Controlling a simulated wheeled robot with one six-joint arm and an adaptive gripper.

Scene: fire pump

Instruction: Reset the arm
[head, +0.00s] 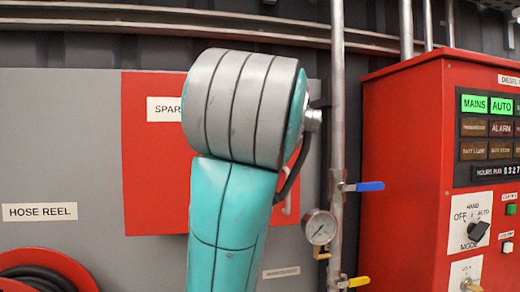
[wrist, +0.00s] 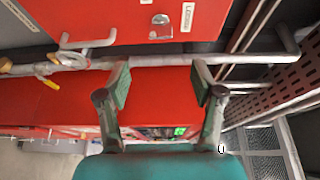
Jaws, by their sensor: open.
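My gripper (wrist: 160,88) shows in the wrist view with its two fingers spread apart and nothing between them. Behind the fingers are a grey pipe and red cabinet surfaces; I cannot tell how far off they are. In the head view my teal and grey arm rises through the middle and hides part of the wall and the red spare panel (head: 150,200). My gripper is out of sight in the head view.
A red control cabinet (head: 402,170) stands at the right. A vertical pipe (head: 337,100) carries a blue-handled valve (head: 368,186), a gauge (head: 320,228) and a yellow-handled valve (head: 358,282). A hose reel (head: 45,272) is at lower left. A perforated rail (wrist: 285,80) lies right of my gripper.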

